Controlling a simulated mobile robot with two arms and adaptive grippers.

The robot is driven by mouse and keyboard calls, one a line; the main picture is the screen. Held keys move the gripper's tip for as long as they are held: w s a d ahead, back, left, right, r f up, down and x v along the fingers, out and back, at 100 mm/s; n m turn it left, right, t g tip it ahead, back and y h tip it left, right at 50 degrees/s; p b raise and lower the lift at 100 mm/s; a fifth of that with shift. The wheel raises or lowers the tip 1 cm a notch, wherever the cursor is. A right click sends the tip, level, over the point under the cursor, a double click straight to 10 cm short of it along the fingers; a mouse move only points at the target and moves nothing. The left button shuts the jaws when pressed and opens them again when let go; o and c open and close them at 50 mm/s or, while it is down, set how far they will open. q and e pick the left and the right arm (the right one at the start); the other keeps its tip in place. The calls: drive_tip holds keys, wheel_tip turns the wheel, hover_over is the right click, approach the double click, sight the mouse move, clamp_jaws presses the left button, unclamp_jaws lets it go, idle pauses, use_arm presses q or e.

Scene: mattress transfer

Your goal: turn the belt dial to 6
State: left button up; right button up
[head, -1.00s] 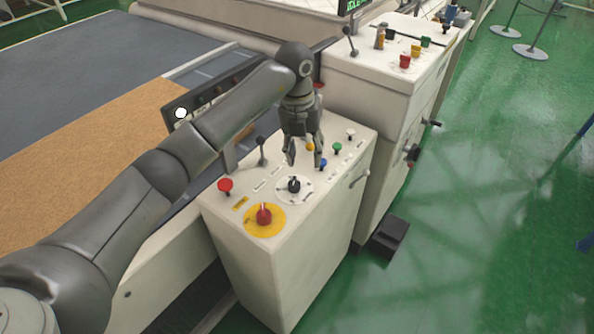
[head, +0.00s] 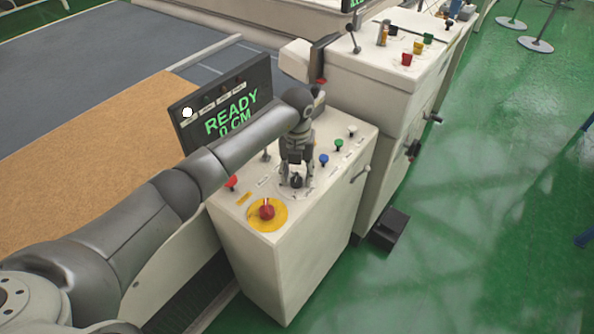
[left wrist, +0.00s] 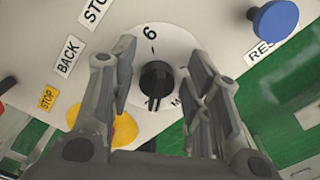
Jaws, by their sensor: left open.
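The belt dial is a black knob (left wrist: 157,85) on a round white plate, in the middle of the left wrist view. The number 6 (left wrist: 150,32) is printed on the plate at its far side from my gripper. A pale mark shows on the knob's near end, away from the 6. My left gripper (left wrist: 158,92) is open, with one finger on each side of the knob; I cannot tell whether they touch it. In the head view my left gripper (head: 297,177) reaches down over the knob and partly hides it. My right gripper is out of view.
A red knob on a yellow disc (head: 267,209) sits just in front of the dial. Blue (head: 323,159), green and white buttons stand to the right, a red button (head: 231,182) to the left. A screen (head: 224,106) behind my arm reads READY 0 CM.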

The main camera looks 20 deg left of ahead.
use_arm(q)
drive_tip(key=c, duration=0.8)
drive_tip(key=shift+c, duration=0.2)
drive_tip(key=shift+f, duration=0.1)
